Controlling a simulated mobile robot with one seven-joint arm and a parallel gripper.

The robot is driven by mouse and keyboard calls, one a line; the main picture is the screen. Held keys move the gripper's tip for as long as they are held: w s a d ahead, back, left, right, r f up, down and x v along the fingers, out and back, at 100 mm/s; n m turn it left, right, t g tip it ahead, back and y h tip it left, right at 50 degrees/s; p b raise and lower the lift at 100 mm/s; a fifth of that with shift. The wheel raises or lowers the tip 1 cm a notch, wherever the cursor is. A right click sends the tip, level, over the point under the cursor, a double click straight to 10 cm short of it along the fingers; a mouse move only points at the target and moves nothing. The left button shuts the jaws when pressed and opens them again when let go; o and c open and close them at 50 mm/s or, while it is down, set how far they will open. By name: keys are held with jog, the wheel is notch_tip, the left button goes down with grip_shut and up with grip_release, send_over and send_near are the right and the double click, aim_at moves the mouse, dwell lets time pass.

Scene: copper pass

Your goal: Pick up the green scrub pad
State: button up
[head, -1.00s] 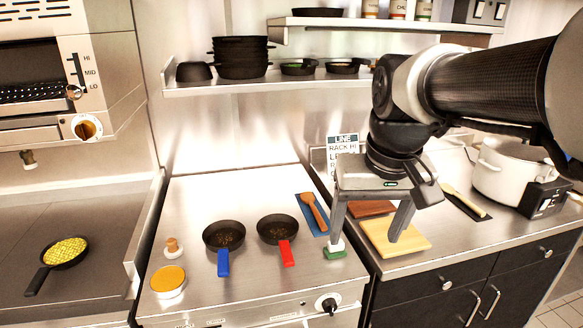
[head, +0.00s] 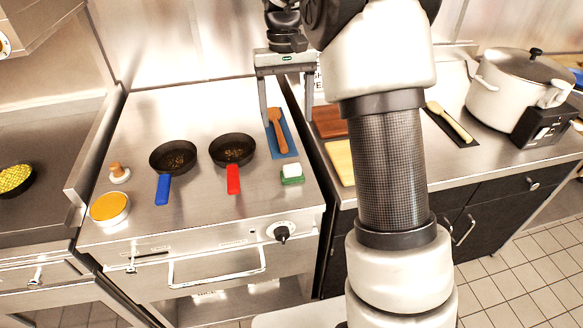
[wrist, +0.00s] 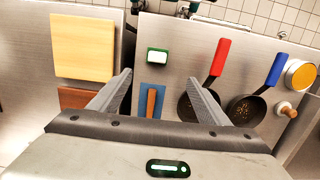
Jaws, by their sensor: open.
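The scrub pad (head: 291,180) is green below with a white block on top. It lies on the steel counter near its right edge, right of the red-handled pan. In the wrist view the scrub pad (wrist: 157,55) shows as white with a green rim, beyond my fingertips and between their lines. My gripper (head: 288,112) is open and empty, above the counter near the wooden spatula, farther back than the pad. In the wrist view the fingers of my gripper (wrist: 158,82) are spread wide, with nothing between them.
A wooden spatula (head: 278,130) lies on a blue mat (head: 288,146) behind the pad. The red-handled pan (head: 233,150) and blue-handled pan (head: 173,157) stand to its left. A pale cutting board (head: 339,162) lies on the right counter, near a large pot (head: 508,88).

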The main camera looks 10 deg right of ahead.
jog(key=b, duration=0.1)
send_near(292, 166)
jog(key=f, duration=0.5)
jog(key=shift+s+a+f, duration=0.15)
jog(key=shift+s+a, duration=0.15)
jog(key=shift+a, duration=0.05)
jog(key=shift+s+d+f+b, duration=0.1)
jog(key=shift+s+f+b, duration=0.05)
jog(key=shift+f, duration=0.7)
jog(key=shift+s+d+f+b, duration=0.1)
jog(key=shift+d+f, duration=0.05)
jog(key=shift+f, duration=0.75)
jog(key=shift+s+d+f+b, duration=0.1)
jog(key=shift+s+f+b, duration=0.05)
jog(key=shift+f, duration=0.7)
jog(key=c, duration=1.1)
notch_tip(292, 166, up, 10)
jog(key=shift+r+p, duration=0.1)
jog(key=shift+p, duration=0.4)
jog(key=shift+c, duration=0.2)
jog(key=o, duration=0.5)
jog(key=shift+c, duration=0.2)
jog(key=c, duration=0.3)
jog(key=shift+c, duration=0.3)
